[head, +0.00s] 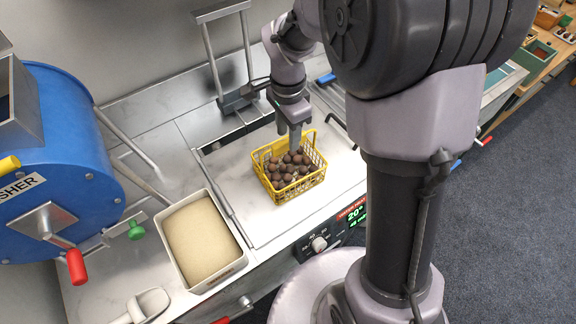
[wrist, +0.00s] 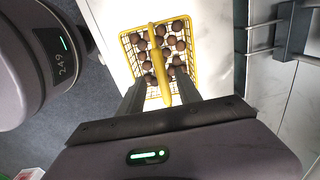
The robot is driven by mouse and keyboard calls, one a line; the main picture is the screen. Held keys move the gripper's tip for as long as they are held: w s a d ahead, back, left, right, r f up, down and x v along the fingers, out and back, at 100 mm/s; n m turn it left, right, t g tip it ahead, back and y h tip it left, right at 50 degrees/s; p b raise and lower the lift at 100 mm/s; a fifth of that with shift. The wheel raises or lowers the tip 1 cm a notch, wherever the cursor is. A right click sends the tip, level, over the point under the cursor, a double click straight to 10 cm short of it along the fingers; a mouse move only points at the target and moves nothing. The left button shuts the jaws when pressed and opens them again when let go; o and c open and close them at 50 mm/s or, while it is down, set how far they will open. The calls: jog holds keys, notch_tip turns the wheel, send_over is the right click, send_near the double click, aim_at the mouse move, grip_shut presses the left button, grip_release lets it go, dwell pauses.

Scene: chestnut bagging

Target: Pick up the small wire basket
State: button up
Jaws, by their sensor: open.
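The small wire basket (head: 299,188) is yellow and stands upright on the white marbled worktop, filled with several brown chestnuts (head: 287,173). In the wrist view the basket (wrist: 129,57) lies ahead of my gripper, with its yellow handle bar (wrist: 158,55) crossing over the chestnuts. My gripper (head: 295,147) points down at the basket's far part. In the wrist view my gripper (wrist: 158,85) is open, its two grey fingers on either side of the handle's near end. I cannot tell whether a finger touches the handle. The fingers hide part of the basket's near side.
A tray of pale grainy material (head: 200,242) stands left of the basket, with a white scoop (head: 150,304) before it. A blue drum machine (head: 60,150) fills the left. A metal frame (head: 228,55) stands behind. Marbled worktop beside the basket is clear.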

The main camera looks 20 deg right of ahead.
jog(key=f+b, duration=0.1)
jog(key=f, duration=0.2)
jog(key=f+b, duration=0.1)
jog(key=f, duration=0.2)
jog(key=shift+w+d, duration=0.2)
grip_shut()
jog(key=shift+r, duration=0.1)
dwell(0.9)
